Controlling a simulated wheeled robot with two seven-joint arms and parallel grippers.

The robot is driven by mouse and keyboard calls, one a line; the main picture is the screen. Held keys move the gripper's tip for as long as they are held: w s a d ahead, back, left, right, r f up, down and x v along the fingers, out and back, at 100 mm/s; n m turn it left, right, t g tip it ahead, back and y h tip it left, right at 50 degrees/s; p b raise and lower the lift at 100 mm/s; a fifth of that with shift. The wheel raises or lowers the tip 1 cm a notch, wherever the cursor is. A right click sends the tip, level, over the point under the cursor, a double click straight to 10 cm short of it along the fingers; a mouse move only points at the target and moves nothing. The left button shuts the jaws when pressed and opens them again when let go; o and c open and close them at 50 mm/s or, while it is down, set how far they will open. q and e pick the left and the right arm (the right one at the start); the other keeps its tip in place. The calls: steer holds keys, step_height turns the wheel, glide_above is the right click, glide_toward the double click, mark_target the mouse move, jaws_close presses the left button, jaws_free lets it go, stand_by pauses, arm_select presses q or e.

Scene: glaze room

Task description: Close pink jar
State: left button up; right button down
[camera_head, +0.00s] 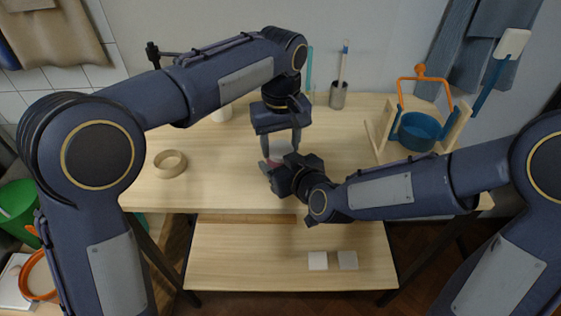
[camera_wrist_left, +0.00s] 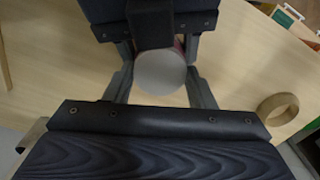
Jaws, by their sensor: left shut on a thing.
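The pink jar (camera_head: 273,162) stands near the middle of the table, mostly hidden by my grippers. A pink sliver of it (camera_wrist_left: 180,44) shows in the left wrist view. A round white lid (camera_head: 282,150) is over it, and its flat top (camera_wrist_left: 160,75) shows in the left wrist view. My left gripper (camera_head: 281,150) points down from above, shut on the lid. My right gripper (camera_head: 268,172) reaches in from the right, low down, with its fingers on both sides of the jar. I cannot tell whether the lid touches the jar's rim.
A wooden ring (camera_head: 170,164) lies to the left. A white cup (camera_head: 222,113) and a metal cup with a brush (camera_head: 338,96) stand behind. A blue pot (camera_head: 418,133) is in a wooden stand at the right. Two small tiles (camera_head: 318,261) (camera_head: 347,260) lie on the lower shelf.

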mark_target(280, 148)
arm_select(q)
steer(key=m, duration=0.6)
steer(key=o, duration=1.1)
steer(key=shift+r, duration=2.25)
steer(key=shift+c, duration=0.4)
